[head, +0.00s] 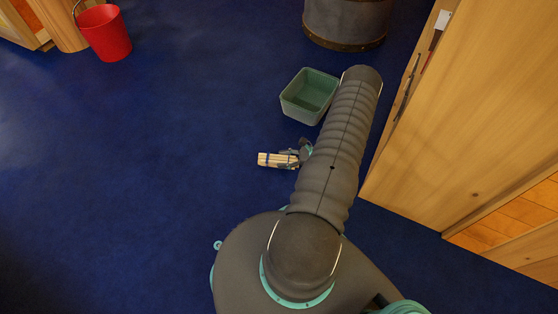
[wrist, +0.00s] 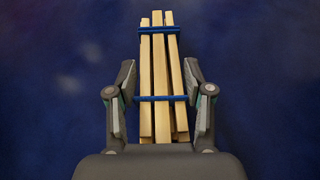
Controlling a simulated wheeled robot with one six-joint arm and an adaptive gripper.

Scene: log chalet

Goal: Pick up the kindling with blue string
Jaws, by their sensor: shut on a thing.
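The kindling (wrist: 160,70) is a small bundle of pale wooden sticks tied with two bands of blue string. In the wrist view it lies lengthwise between the two fingers of my gripper (wrist: 160,108), which are shut on its near part. In the head view the kindling (head: 271,160) sticks out to the left of my gripper (head: 301,153). My arm hides part of the gripper there. Whether the bundle touches the blue floor or hangs above it I cannot tell.
A green open bin (head: 309,95) stands on the floor just beyond my gripper. A red bucket (head: 104,33) is at the upper left, and a grey round tub (head: 345,22) at the top. A wooden cabinet (head: 480,90) is close on the right. The floor to the left is clear.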

